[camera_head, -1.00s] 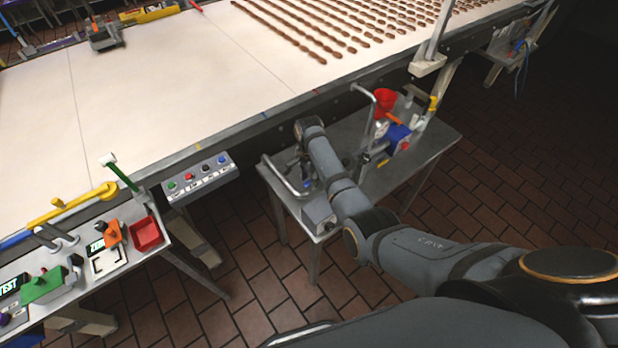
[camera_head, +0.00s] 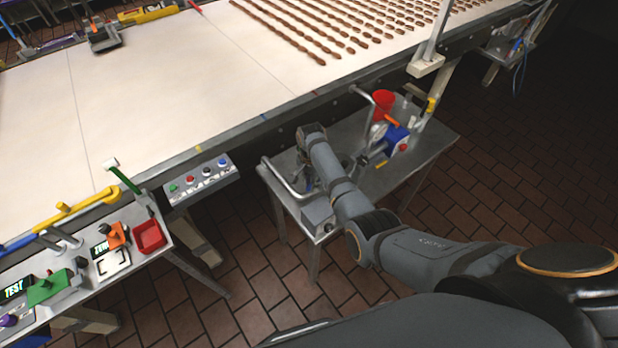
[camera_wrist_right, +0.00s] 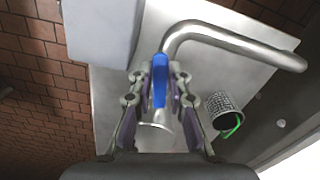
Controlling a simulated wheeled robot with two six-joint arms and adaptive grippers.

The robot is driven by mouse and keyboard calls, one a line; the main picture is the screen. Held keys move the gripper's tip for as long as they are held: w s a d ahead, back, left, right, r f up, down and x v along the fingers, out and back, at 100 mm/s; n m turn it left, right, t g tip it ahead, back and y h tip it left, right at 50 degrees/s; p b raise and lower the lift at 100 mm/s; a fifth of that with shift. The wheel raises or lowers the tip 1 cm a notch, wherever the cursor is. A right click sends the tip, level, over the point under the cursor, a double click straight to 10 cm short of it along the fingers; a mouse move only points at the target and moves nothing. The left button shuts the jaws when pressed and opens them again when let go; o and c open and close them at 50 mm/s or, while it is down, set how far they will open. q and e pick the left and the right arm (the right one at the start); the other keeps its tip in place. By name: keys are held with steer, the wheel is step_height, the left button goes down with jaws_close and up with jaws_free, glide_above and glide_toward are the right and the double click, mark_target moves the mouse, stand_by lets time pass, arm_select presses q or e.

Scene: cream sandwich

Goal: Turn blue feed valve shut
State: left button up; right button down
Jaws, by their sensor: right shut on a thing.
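The blue feed valve handle (camera_wrist_right: 160,82) shows in the right wrist view as a slim blue lever near a bent metal pipe (camera_wrist_right: 225,38). My right gripper (camera_wrist_right: 160,72) is shut on this handle, with a finger on each side. In the head view my right gripper (camera_head: 306,178) is low over the metal side table (camera_head: 340,208), largely hidden by my own wrist. The handle cannot be made out there. My left gripper is not in view.
A red cup (camera_head: 383,103) and a blue device (camera_head: 397,134) stand on the side table's far right. A button box (camera_head: 202,180) hangs on the long conveyor's edge (camera_head: 235,135). A mesh cup (camera_wrist_right: 225,112) sits beside the pipe.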

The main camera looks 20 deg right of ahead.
steer(key=shift+s+d+r+n+p, duration=0.15)
steer(key=shift+d+n, duration=0.8)
steer(key=shift+n, duration=1.6)
steer(key=shift+s+d+n+p, duration=0.3)
steer(key=shift+d+n, duration=0.65)
steer(key=shift+n, duration=1.55)
steer(key=shift+s+d+r+n+p, duration=0.15)
steer(key=shift+d+n, duration=0.8)
steer(key=shift+n, duration=1.6)
steer(key=shift+d, duration=0.1)
steer(key=c, duration=1.7)
jaws_free()
steer(key=o, duration=0.4)
steer(key=shift+s+f, duration=0.15)
steer(key=shift+s, duration=0.1)
step_height(320, 180, up, 12)
